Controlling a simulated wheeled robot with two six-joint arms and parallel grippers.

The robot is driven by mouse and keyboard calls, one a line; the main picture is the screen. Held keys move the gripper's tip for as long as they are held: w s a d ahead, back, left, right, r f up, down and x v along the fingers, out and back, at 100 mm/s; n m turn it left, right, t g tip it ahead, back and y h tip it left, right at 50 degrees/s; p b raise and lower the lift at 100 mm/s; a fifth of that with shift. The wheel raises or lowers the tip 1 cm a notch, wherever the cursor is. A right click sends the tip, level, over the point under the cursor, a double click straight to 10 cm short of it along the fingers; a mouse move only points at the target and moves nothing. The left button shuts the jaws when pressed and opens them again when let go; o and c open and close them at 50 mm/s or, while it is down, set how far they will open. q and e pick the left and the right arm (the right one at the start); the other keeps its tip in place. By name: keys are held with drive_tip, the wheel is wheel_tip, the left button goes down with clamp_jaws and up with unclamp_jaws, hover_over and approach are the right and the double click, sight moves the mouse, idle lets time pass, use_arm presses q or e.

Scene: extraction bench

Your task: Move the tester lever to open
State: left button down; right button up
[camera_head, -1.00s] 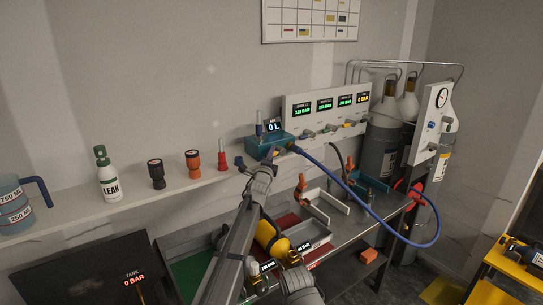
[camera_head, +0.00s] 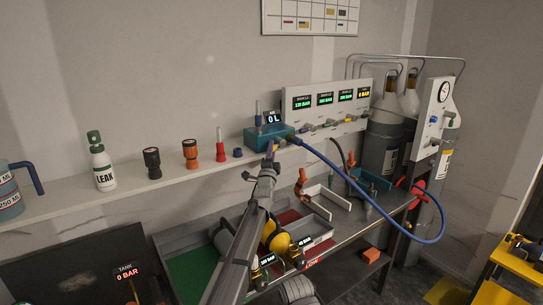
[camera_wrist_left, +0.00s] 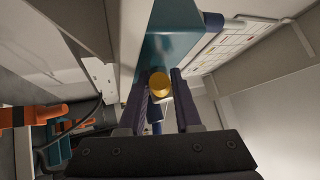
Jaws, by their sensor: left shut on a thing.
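The tester (camera_head: 262,138) is a teal box on the wall shelf, with a display (camera_head: 272,118) reading 0 L and a blue hose from its right side. My left gripper (camera_head: 271,150) is at the tester's front face. In the left wrist view, the teal tester body (camera_wrist_left: 165,50) is just ahead, and my left gripper (camera_wrist_left: 162,88) has its two dark fingers on either side of a round yellow knob, the tester lever (camera_wrist_left: 159,83). The fingers are shut on it. The lever is hidden behind my gripper in the head view. My right gripper is not in view.
A gauge panel (camera_head: 325,106) stands right of the tester. The blue hose (camera_head: 350,187) loops over the bench on the right. A red fitting (camera_head: 220,150), an orange fitting (camera_head: 190,154) and a LEAK bottle (camera_head: 101,165) stand on the shelf to the left.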

use_arm(q)
drive_tip(key=c, duration=0.9)
unclamp_jaws()
drive_tip(key=b+v, duration=0.3)
drive_tip(key=v, duration=0.4)
drive_tip(key=shift+s+f, duration=0.15)
drive_tip(key=shift+s, duration=0.25)
